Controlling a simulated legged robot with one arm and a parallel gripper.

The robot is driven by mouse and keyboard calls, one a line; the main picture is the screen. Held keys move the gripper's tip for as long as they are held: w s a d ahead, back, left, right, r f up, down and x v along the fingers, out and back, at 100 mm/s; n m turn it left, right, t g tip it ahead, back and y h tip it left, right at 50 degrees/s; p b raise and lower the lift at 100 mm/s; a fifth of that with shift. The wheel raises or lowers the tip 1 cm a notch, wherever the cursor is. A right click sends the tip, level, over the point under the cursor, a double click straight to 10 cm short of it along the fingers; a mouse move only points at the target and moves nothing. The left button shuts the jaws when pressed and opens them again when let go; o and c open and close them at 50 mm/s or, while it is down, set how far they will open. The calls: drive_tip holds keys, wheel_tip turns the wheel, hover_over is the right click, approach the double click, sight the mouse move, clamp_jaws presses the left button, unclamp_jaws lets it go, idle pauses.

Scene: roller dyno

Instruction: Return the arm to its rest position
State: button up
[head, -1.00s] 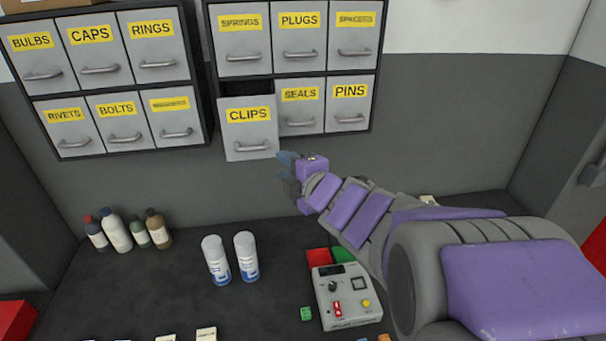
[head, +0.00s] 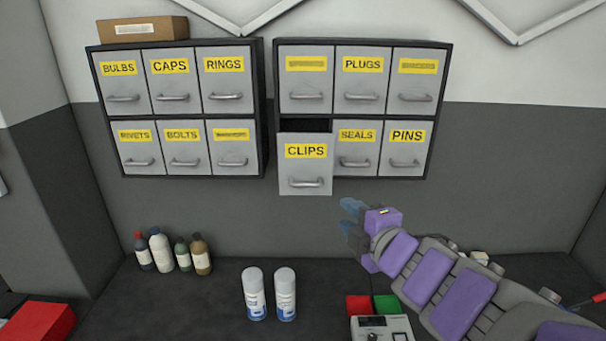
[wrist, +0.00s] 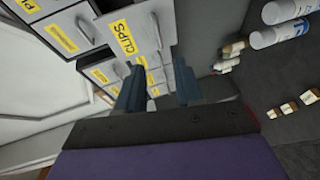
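My gripper (head: 352,222) is at the end of my purple and grey arm, in front of the wall and below and right of the CLIPS drawer. In the wrist view its two blue fingers (wrist: 157,88) stand apart with nothing visible between them. The CLIPS drawer (head: 305,178) is pulled out from the right cabinet, with a dark gap above its front. It also shows in the wrist view (wrist: 128,38). My gripper is apart from its handle.
The right cabinet (head: 432,110) and left cabinet (head: 268,110) hang on the wall; their other drawers look shut. Below on the dark bench stand two spray cans (head: 285,295), several bottles (head: 160,250), and a control box (head: 385,327) with red and green blocks behind it.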

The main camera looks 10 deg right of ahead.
drive_tip(key=s+d+f+m+g+h+b, duration=0.35)
drive_tip(key=f+m, duration=0.25)
drive_tip(key=f, duration=0.2)
drive_tip(key=s+d+f+m+g+h+b, duration=0.2)
drive_tip(key=s+d+f+m+g+h, duration=0.25)
drive_tip(key=f, duration=0.45)
drive_tip(key=s+a+f+m+g+y+b, duration=0.2)
drive_tip(key=s+a+f+m+g, duration=0.2)
drive_tip(key=s, duration=0.6)
drive_tip(key=s+a+f+m+g+y+b, duration=0.2)
drive_tip(key=s+a+f, duration=0.5)
drive_tip(key=s, duration=0.4)
drive_tip(key=a+m+g+y, duration=0.1)
drive_tip(key=m+g, duration=0.1)
drive_tip(key=g, duration=0.1)
drive_tip(key=shift+f+m, duration=0.35)
drive_tip(key=shift+f, duration=0.05)
